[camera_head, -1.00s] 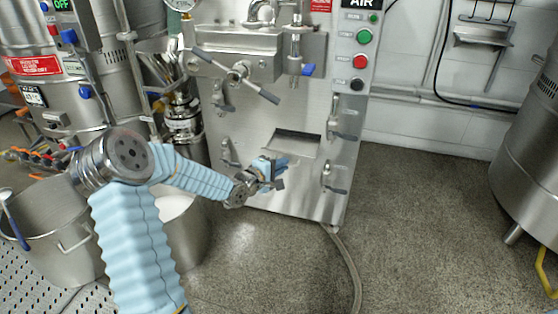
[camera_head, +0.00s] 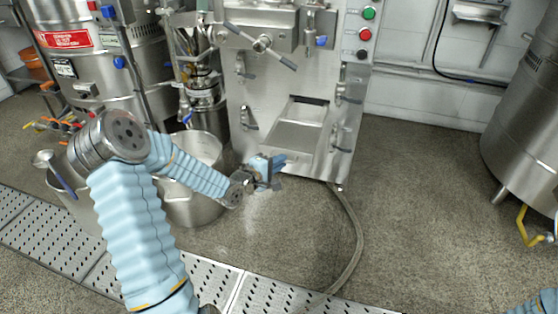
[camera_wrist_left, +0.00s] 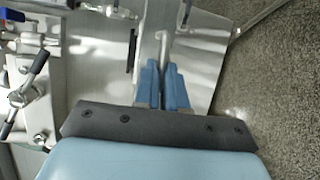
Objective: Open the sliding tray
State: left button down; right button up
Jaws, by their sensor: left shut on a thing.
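The sliding tray (camera_head: 297,136) is a flat metal plate in the front of the steel mill cabinet (camera_head: 265,82). It sticks out of its slot towards me, and a dark opening (camera_head: 308,101) shows behind it. My left gripper (camera_head: 270,168) is at the tray's front left edge. In the left wrist view its blue fingers (camera_wrist_left: 162,84) are close together on a narrow metal part of the tray (camera_wrist_left: 153,38). The exact grip is partly hidden by the fingers. My right gripper is out of view; only a bit of blue sleeve shows at the lower right.
Clamp handles (camera_head: 248,118) flank the slot. A steel pot (camera_head: 192,205) stands on the floor below my left forearm. A hose (camera_head: 357,240) runs from the cabinet's foot. A large steel vessel (camera_head: 520,135) stands at the right.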

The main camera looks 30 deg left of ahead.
pick_arm(q)
jog(key=c, duration=1.2)
grip_release()
jog(key=p+v, duration=0.2)
jog(key=v, duration=1.1)
jog(key=shift+s+r, duration=0.1)
jog(key=shift+s, duration=0.3)
jog(key=shift+d, duration=0.1)
